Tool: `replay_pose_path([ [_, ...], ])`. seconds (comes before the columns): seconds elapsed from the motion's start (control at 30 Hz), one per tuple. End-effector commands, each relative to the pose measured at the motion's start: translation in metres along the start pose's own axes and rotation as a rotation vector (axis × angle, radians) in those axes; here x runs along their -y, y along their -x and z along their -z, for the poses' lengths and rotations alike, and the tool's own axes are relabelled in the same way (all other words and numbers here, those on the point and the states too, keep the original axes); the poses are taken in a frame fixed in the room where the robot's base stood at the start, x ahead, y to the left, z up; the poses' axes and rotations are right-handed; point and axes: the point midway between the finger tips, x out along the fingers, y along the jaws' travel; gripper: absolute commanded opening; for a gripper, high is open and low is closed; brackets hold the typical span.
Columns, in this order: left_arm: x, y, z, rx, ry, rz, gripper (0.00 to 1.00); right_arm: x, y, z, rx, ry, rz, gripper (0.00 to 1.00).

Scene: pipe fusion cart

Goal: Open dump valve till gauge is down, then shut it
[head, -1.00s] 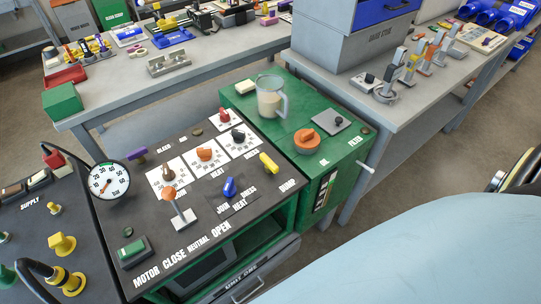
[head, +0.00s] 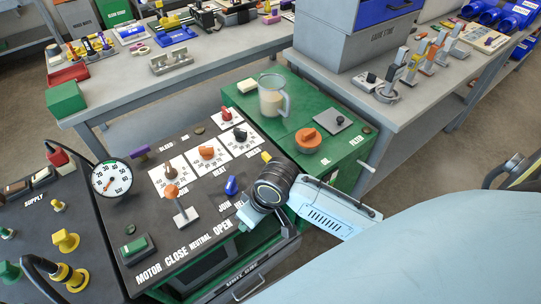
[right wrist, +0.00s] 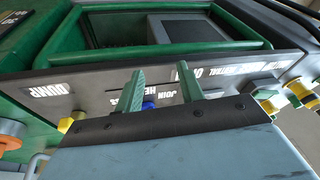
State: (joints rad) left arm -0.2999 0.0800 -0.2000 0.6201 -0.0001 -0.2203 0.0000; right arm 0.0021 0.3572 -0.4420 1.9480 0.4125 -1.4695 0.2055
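In the right wrist view, a yellow piece (right wrist: 66,125) shows beside the DUMP label, partly behind the gripper body. My right gripper (right wrist: 161,80) is open, with two green fingers apart and nothing between them. It hangs over the panel's front right, its fingers near the blue knob (right wrist: 149,105). The round white pressure gauge (head: 111,178) stands at the panel's left; its needle is too small to read surely. My left gripper is not in view.
An orange-topped lever (head: 177,200) rises from the panel near the blue knob (head: 232,186). Several dial knobs stand behind. A jug (head: 272,96) and an orange cap (head: 307,140) sit on the green cabinet. The supply panel (head: 30,225) with yellow fittings lies left.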

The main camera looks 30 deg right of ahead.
Motion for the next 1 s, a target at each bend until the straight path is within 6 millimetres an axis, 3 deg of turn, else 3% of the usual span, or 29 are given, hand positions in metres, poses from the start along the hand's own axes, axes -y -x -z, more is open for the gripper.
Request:
replay_pose_path([
  [0.27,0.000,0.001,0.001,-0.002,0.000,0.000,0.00,-0.034,0.024,0.055,0.085,0.016,-0.024,0.38],
  [0.53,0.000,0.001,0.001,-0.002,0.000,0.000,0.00,-0.106,0.083,0.101,0.209,-0.105,-0.123,0.38],
  [0.8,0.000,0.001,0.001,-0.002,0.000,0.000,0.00,-0.151,0.132,0.119,0.262,-0.240,-0.177,0.38],
  [1.0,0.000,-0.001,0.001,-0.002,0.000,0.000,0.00,-0.157,0.127,0.117,0.271,-0.260,-0.180,0.38],
])
